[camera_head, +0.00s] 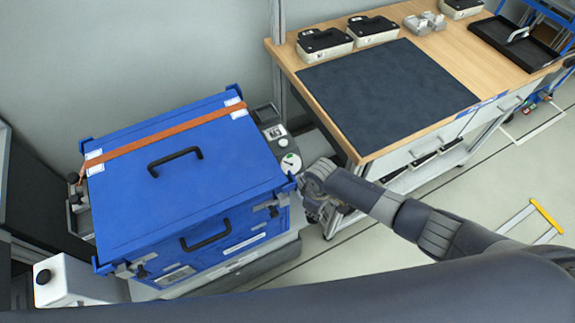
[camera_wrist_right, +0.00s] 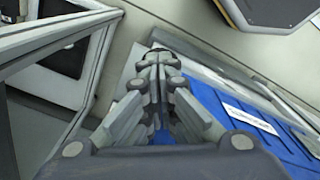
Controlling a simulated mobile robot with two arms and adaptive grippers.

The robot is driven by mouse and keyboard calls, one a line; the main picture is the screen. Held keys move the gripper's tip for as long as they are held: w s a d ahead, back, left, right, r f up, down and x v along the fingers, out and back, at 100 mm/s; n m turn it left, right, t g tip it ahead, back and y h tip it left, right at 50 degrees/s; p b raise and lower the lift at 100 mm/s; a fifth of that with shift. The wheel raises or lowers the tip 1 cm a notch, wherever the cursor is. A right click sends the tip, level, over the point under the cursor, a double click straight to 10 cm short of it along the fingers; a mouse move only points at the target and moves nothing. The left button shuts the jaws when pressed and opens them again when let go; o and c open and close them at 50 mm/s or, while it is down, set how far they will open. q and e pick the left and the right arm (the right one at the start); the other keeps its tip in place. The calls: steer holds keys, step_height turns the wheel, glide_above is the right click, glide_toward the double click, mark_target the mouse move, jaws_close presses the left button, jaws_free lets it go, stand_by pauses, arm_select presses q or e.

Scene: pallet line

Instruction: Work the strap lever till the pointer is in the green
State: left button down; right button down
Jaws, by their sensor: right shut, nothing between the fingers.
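The blue crate (camera_head: 180,200) has an orange strap (camera_head: 165,138) across its lid. A grey strap unit stands against the crate's right side, with a small round white gauge (camera_head: 290,162). A bit of green shows on the dial, but its pointer is too small to read. I cannot clearly make out the lever. My right gripper (camera_head: 314,208) is just right of the crate's front right corner, below the gauge. In the right wrist view its fingers (camera_wrist_right: 155,62) are closed together and empty, with the blue crate behind them. My left gripper is not in view.
A wooden workbench (camera_head: 440,52) with a dark mat (camera_head: 385,85) stands to the right, close behind my right arm. Several black-and-white cases sit along its back. A white box with a black knob (camera_head: 70,280) is at the lower left. Floor shows at right.

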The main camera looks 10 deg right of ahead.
steer(key=shift+s+f, duration=0.1)
steer(key=shift+f, duration=0.4)
steer(key=shift+f+b, duration=0.6)
steer(key=shift+f, duration=0.2)
steer(key=shift+s, duration=0.1)
steer(key=shift+f+b, duration=0.45)
steer(key=shift+f, duration=0.15)
steer(key=r+p, duration=0.6)
steer(key=w+r+p, duration=0.1)
steer(key=r+p, duration=0.2)
steer(key=shift+w+a+r, duration=0.1)
steer(key=shift+a+r, duration=0.05)
steer(key=shift+r, duration=0.2)
steer(key=shift+f, duration=0.1)
steer(key=shift+f, duration=0.15)
